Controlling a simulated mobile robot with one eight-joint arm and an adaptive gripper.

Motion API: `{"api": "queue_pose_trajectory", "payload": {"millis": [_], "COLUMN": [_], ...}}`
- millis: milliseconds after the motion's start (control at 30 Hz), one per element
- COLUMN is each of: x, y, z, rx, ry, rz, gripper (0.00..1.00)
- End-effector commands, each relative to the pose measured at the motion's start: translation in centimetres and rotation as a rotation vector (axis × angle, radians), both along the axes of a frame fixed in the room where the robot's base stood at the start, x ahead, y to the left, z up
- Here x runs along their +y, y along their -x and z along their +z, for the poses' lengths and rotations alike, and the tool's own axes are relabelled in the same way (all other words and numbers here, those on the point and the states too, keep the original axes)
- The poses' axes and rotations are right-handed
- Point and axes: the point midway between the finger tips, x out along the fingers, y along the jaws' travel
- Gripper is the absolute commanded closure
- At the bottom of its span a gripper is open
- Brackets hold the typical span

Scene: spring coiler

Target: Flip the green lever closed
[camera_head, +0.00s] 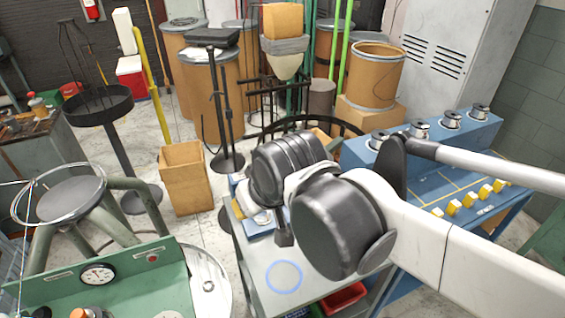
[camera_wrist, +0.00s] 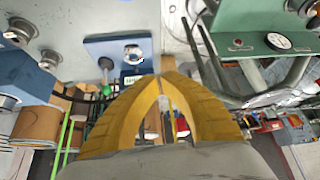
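The green lever shows in the wrist view as a small green knob (camera_wrist: 106,90) on a thin stem. It is beside a blue unit (camera_wrist: 98,48) with a round metal part and a small lit display. My gripper (camera_wrist: 160,77) has two yellow fingers whose tips come together, with nothing between them. The tips appear just to the right of the knob, apart from it in the picture. In the head view my wrist hides the lever and most of the gripper; part of the blue unit (camera_head: 262,231) shows beside it.
A grey table (camera_head: 255,262) lies under my wrist, with a red bin (camera_head: 343,298) below. A blue bench (camera_head: 470,190) with several metal spools and yellow blocks stands at the right. A green panel with a gauge (camera_head: 98,273) and a stool (camera_head: 72,197) are at the left.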

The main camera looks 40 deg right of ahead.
Motion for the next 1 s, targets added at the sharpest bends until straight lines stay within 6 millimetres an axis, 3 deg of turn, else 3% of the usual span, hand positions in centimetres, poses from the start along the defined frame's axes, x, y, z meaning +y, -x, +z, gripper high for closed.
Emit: {"api": "queue_pose_trajectory", "payload": {"millis": [33,200,467,800,1000], "x": [-0.7,-3.2,-8.1,-16.1,-20.2], "y": [-1.2,-5.3,-11.7,-19.0,-21.5], "z": [1.3,3.4,4.6,2.1,-0.6], "rx": [0.016,0.084,0.187,0.321,0.384], "ry": [0.001,-0.001,-0.009,-0.032,-0.048], "rz": [-0.016,-0.073,-0.160,-0.273,-0.325], "gripper": [1.00,1.00,1.00,1.00,1.00]}}
